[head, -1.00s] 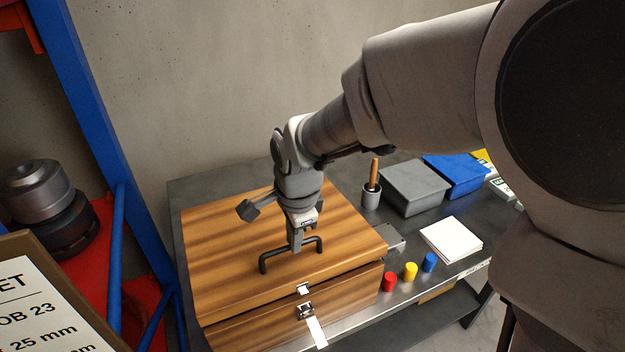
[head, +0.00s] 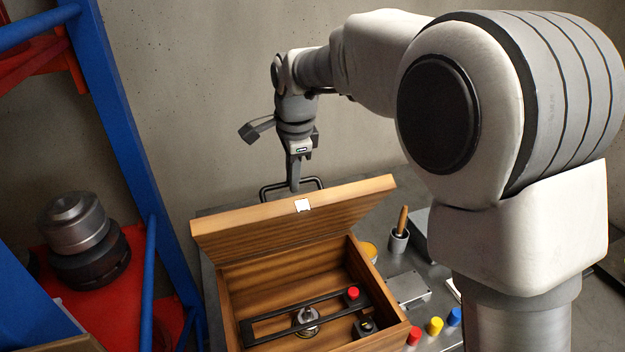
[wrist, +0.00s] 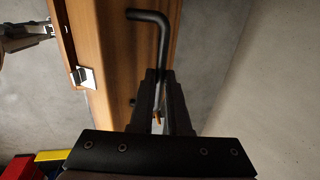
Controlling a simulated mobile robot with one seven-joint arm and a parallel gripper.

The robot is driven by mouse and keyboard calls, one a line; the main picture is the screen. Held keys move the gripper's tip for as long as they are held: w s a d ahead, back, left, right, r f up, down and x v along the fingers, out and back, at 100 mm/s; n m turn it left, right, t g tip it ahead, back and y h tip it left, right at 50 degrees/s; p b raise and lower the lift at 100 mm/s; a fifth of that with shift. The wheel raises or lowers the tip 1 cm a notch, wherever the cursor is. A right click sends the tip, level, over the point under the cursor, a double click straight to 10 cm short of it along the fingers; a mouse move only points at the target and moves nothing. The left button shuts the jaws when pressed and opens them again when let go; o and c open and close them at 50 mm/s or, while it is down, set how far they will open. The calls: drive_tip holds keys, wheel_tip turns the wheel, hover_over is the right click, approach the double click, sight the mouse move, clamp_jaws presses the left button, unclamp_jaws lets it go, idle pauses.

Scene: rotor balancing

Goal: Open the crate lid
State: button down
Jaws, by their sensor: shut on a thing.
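The wooden crate (head: 227,306) stands on the table with its lid (head: 335,207) raised and tilted up toward the back wall. The dark bar handle (head: 273,189) on the lid's outer face shows above the lid's upper edge. My gripper (head: 294,186) is shut on the handle. In the wrist view my gripper (wrist: 163,88) has its fingers around the handle (wrist: 153,17), beside the lid (wrist: 113,50). Inside the open crate lie a black frame (head: 290,325), a red knob (head: 353,292) and a round metal part (head: 306,318).
Red (head: 414,336), yellow (head: 435,325) and blue (head: 454,316) cylinders stand right of the crate. A cup with a wooden-handled tool (head: 399,240) and a grey metal block (head: 408,287) are nearby. A blue rack post (head: 125,130) stands left. The concrete wall is behind the lid.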

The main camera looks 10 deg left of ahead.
drive_tip(key=w+a, duration=0.6)
drive_tip(key=w, duration=0.4)
drive_tip(key=shift+a+r, duration=0.1)
idle(0.4)
drive_tip(key=c, duration=0.9)
unclamp_jaws()
drive_tip(key=shift+w, duration=0.15)
drive_tip(key=shift+r, duration=0.15)
drive_tip(key=shift+r, duration=0.15)
drive_tip(key=v, duration=1.1)
drive_tip(key=shift+r, duration=0.35)
